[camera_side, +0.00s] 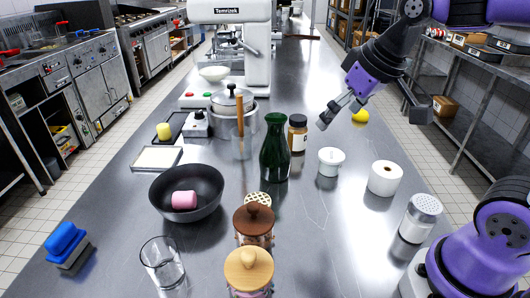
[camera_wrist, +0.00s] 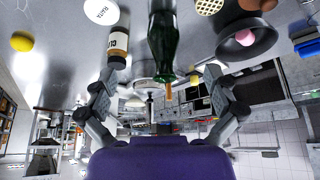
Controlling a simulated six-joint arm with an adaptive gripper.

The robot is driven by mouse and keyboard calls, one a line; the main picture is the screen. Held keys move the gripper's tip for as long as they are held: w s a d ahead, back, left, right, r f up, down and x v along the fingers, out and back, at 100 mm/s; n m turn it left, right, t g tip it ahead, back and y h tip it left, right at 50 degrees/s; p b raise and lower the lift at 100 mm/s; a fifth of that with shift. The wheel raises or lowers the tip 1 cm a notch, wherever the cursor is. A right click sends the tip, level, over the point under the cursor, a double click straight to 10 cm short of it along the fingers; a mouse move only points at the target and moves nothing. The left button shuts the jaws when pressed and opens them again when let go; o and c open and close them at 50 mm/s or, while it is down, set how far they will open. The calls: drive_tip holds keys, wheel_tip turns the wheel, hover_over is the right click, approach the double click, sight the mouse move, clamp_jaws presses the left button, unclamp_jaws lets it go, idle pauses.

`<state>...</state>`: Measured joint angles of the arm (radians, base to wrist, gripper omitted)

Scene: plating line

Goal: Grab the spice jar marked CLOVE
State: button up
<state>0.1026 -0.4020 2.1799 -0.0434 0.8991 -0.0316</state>
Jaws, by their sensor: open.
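The spice jar (camera_side: 297,134) is brown with a dark lid and a pale label, and stands upright on the steel counter behind and right of the green bottle. In the wrist view the jar (camera_wrist: 118,42) shows upside down at upper left, with part of a label that seems to begin CL. My gripper (camera_side: 338,111) is open and empty, in the air to the right of the jar and apart from it. In the wrist view its two fingers (camera_wrist: 158,78) are spread wide, with the green bottle beyond the gap and the jar nearer the left finger.
The tall green bottle (camera_side: 275,150) stands close to the jar on its left. Glass jars (camera_side: 254,224) stand nearer the camera.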

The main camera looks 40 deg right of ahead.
drive_tip(key=w+d, duration=0.4)
drive_tip(key=w, duration=0.4)
drive_tip(key=m+g, duration=0.1)
approach(299, 118)
wheel_tip(299, 118, down, 3)
drive_tip(key=x, duration=0.2)
drive_tip(key=w+x, duration=0.1)
drive_tip(key=x, duration=0.2)
drive_tip(key=shift+r, duration=0.25)
drive_tip(key=shift+x, duration=2.8)
drive_tip(key=c, duration=1.4)
